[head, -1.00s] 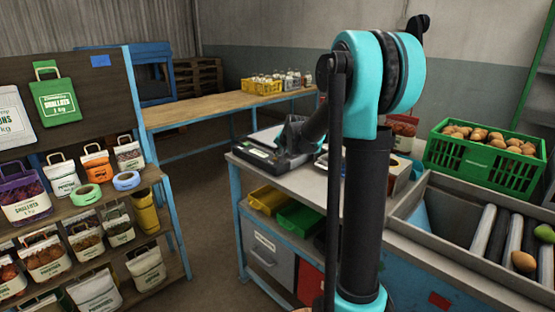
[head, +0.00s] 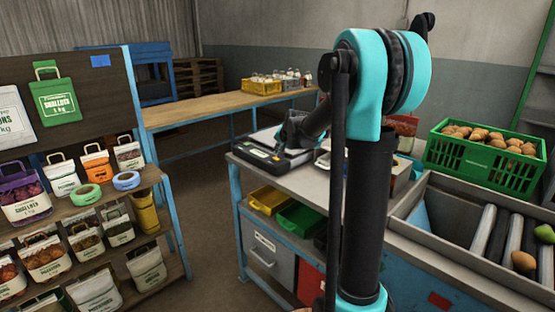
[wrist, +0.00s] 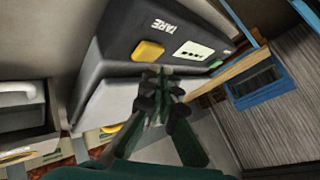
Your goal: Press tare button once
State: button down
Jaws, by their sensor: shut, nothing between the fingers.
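The dark scale (head: 258,157) sits on the near corner of the grey workbench. In the wrist view its sloped front panel (wrist: 118,52) carries the white word TARE, and a yellow button (wrist: 148,51) lies beside that word. A small white display or label (wrist: 191,53) and a green button (wrist: 215,63) are further right on the panel. My gripper (wrist: 160,74) is shut and empty. Its fingertips show just below the yellow button in the wrist view; I cannot tell whether they touch the panel. In the head view the fingers are small and dark over the scale.
Yellow (head: 269,199) and green (head: 300,219) bins sit on the shelf under the bench. A rack of sewn sacks (head: 70,190) is at the left. Floor between rack and bench is clear.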

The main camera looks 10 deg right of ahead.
jog(key=shift+r, duration=2.5)
jog(key=s+d+f+n+g, duration=0.1)
jog(key=s+f+n, duration=0.1)
jog(key=s+f, duration=0.5)
jog(key=s+d+f+n+g+h, duration=0.1)
jog(key=s+f, duration=0.6)
jog(key=s, duration=1.3)
jog(key=s+d+f+n+g+h, duration=0.1)
jog(key=s+d+f+n+g, duration=0.1)
jog(key=s+f, duration=0.6)
jog(key=s+n, duration=0.1)
jog(key=s, duration=0.5)
jog(key=shift+n+g, duration=0.3)
jog(key=shift+g, duration=0.1)
jog(key=shift+w+a+r, duration=0.1)
